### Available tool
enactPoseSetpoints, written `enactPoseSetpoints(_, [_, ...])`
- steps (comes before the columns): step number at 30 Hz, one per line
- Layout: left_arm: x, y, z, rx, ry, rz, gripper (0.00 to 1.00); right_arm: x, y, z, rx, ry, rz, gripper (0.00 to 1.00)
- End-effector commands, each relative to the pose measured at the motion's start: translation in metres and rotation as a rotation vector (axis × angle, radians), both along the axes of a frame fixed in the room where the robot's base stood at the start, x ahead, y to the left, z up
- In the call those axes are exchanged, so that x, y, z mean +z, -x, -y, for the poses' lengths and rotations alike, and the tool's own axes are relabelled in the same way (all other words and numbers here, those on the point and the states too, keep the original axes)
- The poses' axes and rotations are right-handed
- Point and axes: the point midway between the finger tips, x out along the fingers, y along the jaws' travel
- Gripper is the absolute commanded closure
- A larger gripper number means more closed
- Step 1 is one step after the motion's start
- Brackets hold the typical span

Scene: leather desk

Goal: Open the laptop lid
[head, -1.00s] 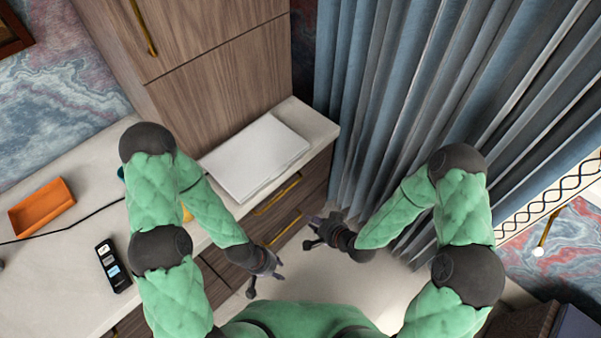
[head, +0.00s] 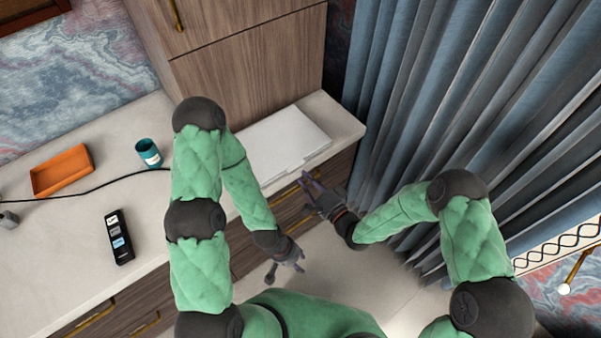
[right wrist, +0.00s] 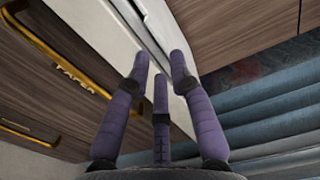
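The laptop (head: 282,138) is a flat, pale slab with its lid closed, lying on the desk near the right end in the head view. My right gripper (head: 306,186) is just off the desk's front edge, close to the laptop's front right side. Its purple fingers are spread and empty; they also show in the right wrist view (right wrist: 159,62), pointing toward the pale desk edge. I see no clear contact with the laptop. My left gripper (head: 287,264) hangs lower, in front of the drawers, with its fingers apart and empty.
A pale desktop (head: 90,140) holds an orange tray (head: 62,171), a teal cup (head: 148,152), a black cable and a dark remote-like device (head: 119,237). A wooden cabinet (head: 250,65) stands behind the laptop. Blue curtains (head: 400,100) hang to the right. Brass drawer handles project from the desk front.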

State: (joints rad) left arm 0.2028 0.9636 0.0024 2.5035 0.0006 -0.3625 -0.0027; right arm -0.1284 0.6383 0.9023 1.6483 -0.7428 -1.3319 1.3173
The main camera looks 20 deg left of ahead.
Motion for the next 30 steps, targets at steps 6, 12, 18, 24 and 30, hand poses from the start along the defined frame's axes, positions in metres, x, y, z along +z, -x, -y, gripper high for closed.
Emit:
enactPoseSetpoints(6, [-0.009,0.0,0.0,0.0,0.0,0.0,0.6,-0.001,-0.018,-0.024,0.001,0.0,0.001,0.78])
enactPoseSetpoints(12, [-0.011,0.0,0.0,0.0,0.0,0.0,0.6,0.0,-0.025,-0.031,-0.001,0.0,0.0,0.78])
enactPoseSetpoints(18, [-0.011,0.0,0.0,0.0,0.0,0.0,0.6,0.0,-0.025,-0.032,-0.002,0.0,0.0,0.78])
enactPoseSetpoints(24, [-0.01,0.0,0.0,0.0,0.0,0.0,0.6,0.0,-0.025,-0.032,-0.002,0.0,0.0,1.0])
enactPoseSetpoints(30, [-0.01,0.0,0.0,0.0,0.0,0.0,0.6,0.001,-0.025,-0.031,-0.002,0.001,-0.001,1.0])
